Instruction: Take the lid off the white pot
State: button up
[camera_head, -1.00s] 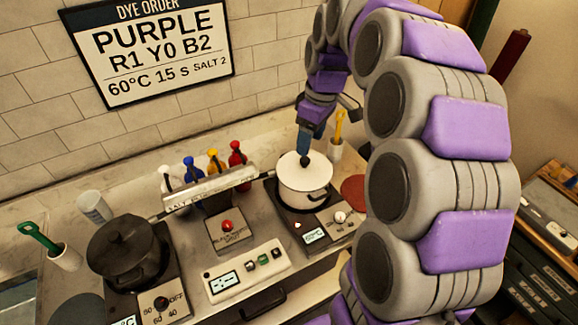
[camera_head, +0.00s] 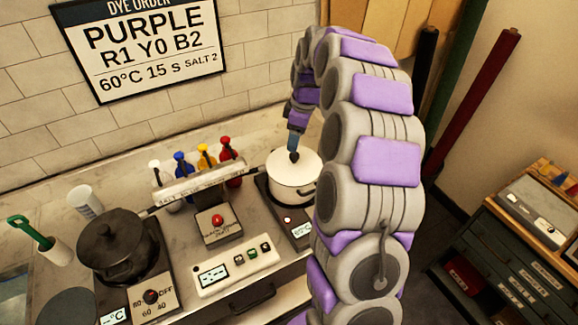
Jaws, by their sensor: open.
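The white pot (camera_head: 288,191) stands on the right hot plate, with its white lid (camera_head: 306,167) lying flat on top. Part of the pot's right side is near my arm. My gripper (camera_head: 293,152) points down over the middle of the lid, at the dark knob. Its fingers are small and dark here, and the knob blends with them, so contact cannot be made out. The lid is level on the pot.
A black lidded pot (camera_head: 116,246) stands on the left hot plate. Dye bottles (camera_head: 205,157) in several colours stand behind a labelled rail (camera_head: 204,181) left of the white pot. A control panel (camera_head: 236,269) is in front. My arm covers the counter's right side.

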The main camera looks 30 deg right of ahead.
aim_at(296, 154)
jog(key=d+f, duration=0.2)
jog(key=f, duration=0.1)
jog(key=shift+w+d, duration=0.15)
jog(key=shift+d, duration=0.25)
jog(key=a+f, duration=0.2)
jog(key=f, duration=0.1)
jog(key=a+f+b, duration=0.1)
jog(key=shift+w+a+f, duration=0.3)
jog(key=shift+a, duration=0.1)
jog(key=shift+d+f, duration=0.1)
jog(key=shift+d, duration=0.9)
jog(key=shift+c, duration=0.2)
jog(key=shift+d, duration=0.25)
jog(key=shift+c, duration=1.4)
jog(key=shift+a, duration=0.85)
jog(key=c, duration=0.4)
jog(key=shift+c, duration=1.1)
jog(key=shift+d, duration=0.15)
grip_shut()
jog(key=shift+d, duration=0.25)
